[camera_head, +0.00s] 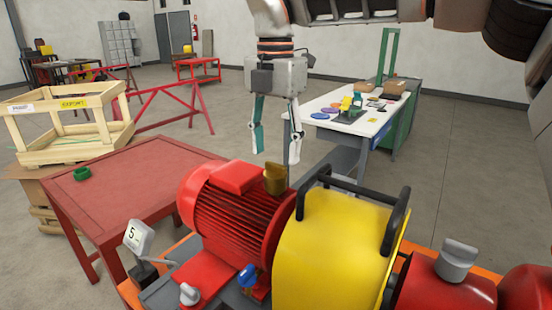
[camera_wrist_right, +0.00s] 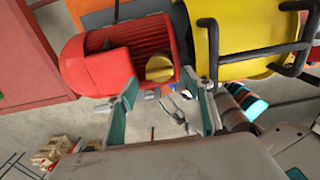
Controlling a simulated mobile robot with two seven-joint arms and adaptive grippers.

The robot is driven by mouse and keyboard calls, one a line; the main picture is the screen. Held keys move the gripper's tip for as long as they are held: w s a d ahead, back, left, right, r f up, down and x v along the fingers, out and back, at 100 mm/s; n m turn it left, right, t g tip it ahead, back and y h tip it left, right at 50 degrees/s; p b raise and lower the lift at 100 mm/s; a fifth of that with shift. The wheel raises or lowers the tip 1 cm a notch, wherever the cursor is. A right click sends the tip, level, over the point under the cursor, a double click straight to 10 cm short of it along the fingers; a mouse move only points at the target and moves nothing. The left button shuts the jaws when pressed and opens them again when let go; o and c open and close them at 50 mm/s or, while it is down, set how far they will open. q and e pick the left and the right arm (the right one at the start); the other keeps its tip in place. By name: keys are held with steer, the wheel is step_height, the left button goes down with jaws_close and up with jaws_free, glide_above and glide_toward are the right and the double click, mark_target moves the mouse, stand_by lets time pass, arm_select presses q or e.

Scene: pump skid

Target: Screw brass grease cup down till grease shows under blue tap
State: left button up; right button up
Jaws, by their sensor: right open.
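The brass grease cup (camera_head: 275,179) stands on top of the red motor (camera_head: 234,216), beside the yellow guard. It also shows between the fingers in the right wrist view (camera_wrist_right: 160,68). My right gripper (camera_head: 276,156) points down, open and empty, with its fingertips above the cup and apart from it. The blue tap (camera_head: 247,276) sits low at the front of the motor. No grease can be made out under it. My left gripper is not in view.
The yellow guard (camera_head: 335,240) with black handles stands right of the cup. A grey cap (camera_head: 457,258) is farther right, and a grey tap (camera_head: 189,294) and a sign marked 5 (camera_head: 135,236) are front left.

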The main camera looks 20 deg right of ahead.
mark_target(275, 177)
step_height(275, 177, down, 2)
steer(key=shift+f, duration=0.1)
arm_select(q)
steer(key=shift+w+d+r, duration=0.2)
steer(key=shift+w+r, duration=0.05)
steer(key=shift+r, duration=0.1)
arm_select(e)
steer(key=shift+f, duration=0.35)
steer(key=c, duration=1.1)
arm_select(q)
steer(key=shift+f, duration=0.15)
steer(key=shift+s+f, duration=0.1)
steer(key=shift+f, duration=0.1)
